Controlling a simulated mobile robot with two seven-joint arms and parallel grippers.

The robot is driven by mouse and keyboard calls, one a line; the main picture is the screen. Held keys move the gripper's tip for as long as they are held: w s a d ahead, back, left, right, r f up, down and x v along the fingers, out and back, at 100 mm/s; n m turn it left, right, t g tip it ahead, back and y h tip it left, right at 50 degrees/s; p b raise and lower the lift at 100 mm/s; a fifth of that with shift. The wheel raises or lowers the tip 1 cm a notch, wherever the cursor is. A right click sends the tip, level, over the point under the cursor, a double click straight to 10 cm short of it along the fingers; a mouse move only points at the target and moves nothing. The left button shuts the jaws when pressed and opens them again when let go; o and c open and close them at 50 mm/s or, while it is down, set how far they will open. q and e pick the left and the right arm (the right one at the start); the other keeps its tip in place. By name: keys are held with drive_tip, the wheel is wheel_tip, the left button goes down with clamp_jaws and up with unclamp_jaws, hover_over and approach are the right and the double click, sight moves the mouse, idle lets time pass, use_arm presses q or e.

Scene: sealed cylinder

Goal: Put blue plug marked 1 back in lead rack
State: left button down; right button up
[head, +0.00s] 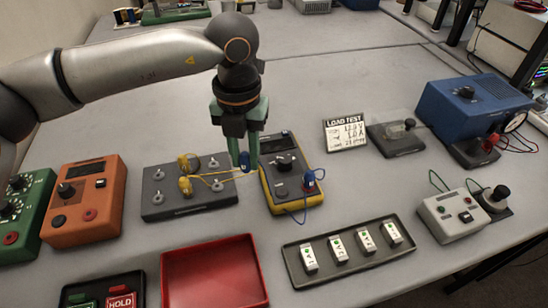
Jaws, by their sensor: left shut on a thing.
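My left gripper (245,164) points down between the grey block and the yellow meter, shut on a small blue plug (245,157) that shows between its green fingers. The fingers partly hide the plug, and no number on it can be read. A second blue plug (310,179) sits at the right side of the yellow multimeter (291,204), with a blue lead looping below it. A grey block (160,207) with metal posts and two yellow plugs (185,186) stands to the left. I cannot make out which thing is the lead rack. My right gripper is out of view.
A red tray (212,236) and a dark tray with several white labelled pieces (338,248) lie in front. An orange box (84,237) stands left. A load test card (346,134) and blue supply (470,105) stand right. The table behind the meter is clear.

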use_arm(q)
drive_tip(key=s+a+m, duration=0.3)
drive_tip(key=a+m, duration=0.9)
drive_tip(key=a, duration=0.6)
drive_tip(key=shift+a+m+p, duration=0.3)
drive_tip(key=shift+a+p, duration=0.05)
drive_tip(key=shift+f, duration=0.15)
drive_tip(key=shift+f+b, duration=1.45)
drive_tip(key=shift+f, duration=0.5)
drive_tip(key=shift+f+b, duration=0.4)
drive_tip(key=shift+f, duration=0.45)
